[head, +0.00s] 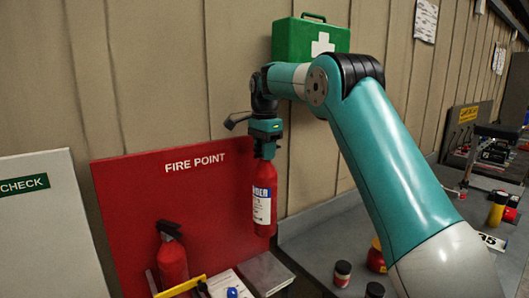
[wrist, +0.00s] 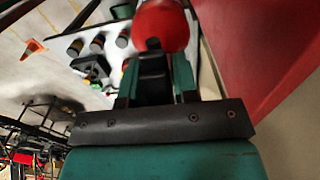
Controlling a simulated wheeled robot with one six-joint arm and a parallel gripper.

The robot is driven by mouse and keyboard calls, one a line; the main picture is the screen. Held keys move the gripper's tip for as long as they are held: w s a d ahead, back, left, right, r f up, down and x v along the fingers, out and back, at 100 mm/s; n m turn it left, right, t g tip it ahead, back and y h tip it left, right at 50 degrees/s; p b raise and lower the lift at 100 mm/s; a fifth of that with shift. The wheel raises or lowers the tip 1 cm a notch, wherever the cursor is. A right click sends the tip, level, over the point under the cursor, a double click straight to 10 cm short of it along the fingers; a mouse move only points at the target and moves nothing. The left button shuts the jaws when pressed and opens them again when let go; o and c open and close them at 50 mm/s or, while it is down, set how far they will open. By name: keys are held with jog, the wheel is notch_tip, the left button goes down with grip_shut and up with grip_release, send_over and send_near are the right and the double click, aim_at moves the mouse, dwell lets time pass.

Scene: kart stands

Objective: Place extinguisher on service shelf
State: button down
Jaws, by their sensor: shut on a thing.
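A red fire extinguisher (head: 264,190) with a white and blue label hangs upright from my gripper (head: 265,148), in front of the right edge of the red FIRE POINT board. My gripper is shut on its top end; the exact grip is hard to see in the head view. In the wrist view the red extinguisher body (wrist: 162,27) shows just beyond my gripper (wrist: 155,65). A second red extinguisher (head: 173,262) with a black handle stands lower left against the board. I cannot tell which surface is the service shelf; a grey counter (head: 312,237) runs at the right.
The FIRE POINT board (head: 125,190) stands behind the held extinguisher. A green first-aid box (head: 295,38) is on the wall above. A dark-lidded jar (head: 342,273) and yellow-and-black torch (head: 497,208) stand on the counter. A yellow bar (head: 182,286) lies low left. Bare counter shows left of my arm.

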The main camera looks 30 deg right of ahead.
aim_at(265, 203)
notch_tip(265, 203, down, 16)
jog(key=p, duration=0.4)
jog(key=shift+f, duration=0.15)
jog(key=c, duration=0.9)
grip_release()
jog(key=shift+s+f, duration=0.1)
jog(key=shift+f, duration=0.1)
